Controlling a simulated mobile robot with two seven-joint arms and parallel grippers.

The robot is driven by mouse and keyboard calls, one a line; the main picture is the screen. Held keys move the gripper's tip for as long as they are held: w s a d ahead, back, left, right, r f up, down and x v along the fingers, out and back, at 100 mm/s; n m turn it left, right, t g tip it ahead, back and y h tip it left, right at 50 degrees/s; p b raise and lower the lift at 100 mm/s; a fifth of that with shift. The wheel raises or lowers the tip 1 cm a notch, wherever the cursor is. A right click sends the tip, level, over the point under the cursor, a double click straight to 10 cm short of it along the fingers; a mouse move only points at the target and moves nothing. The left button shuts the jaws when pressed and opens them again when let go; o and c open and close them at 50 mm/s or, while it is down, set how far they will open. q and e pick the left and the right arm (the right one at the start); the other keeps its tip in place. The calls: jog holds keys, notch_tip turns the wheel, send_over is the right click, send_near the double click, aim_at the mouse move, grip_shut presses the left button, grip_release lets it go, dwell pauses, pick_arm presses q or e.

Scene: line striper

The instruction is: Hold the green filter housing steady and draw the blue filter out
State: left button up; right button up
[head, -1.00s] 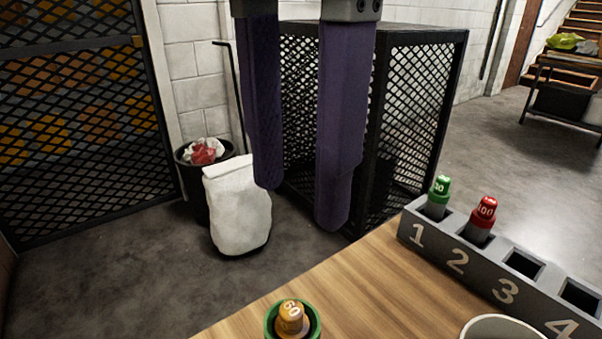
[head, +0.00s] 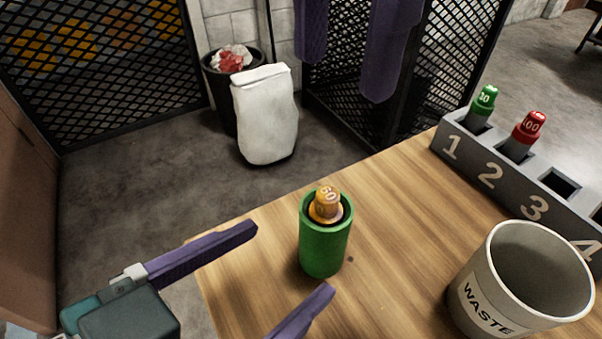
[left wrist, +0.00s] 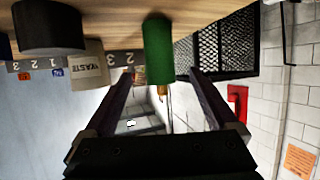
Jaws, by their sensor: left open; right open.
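The green filter housing (head: 325,248) stands upright on the wooden table in the head view. An orange filter (head: 325,204) marked 60 sits in its top; no blue filter shows in it. In the left wrist view the housing (left wrist: 158,52) hangs inverted between the open fingers, its orange top downward. My left gripper (head: 292,258) is open, its purple fingers beside the housing's left side, apart from it. My right gripper (head: 345,80) is open and empty, above and beyond the table edge. A small blue cap (left wrist: 57,72) shows in a rack in the left wrist view.
A grey numbered rack (head: 487,176) holds a green and a red filter in slots 1 and 2. A white WASTE bin (head: 478,300) stands at right. The table between housing and rack is clear. A dark cylinder (left wrist: 48,28) shows in the left wrist view.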

aim_at(308, 242)
pick_arm(q)
jog(key=x, duration=0.8)
grip_shut()
dwell(0.6)
pick_arm(e)
jog(key=shift+o, duration=0.4)
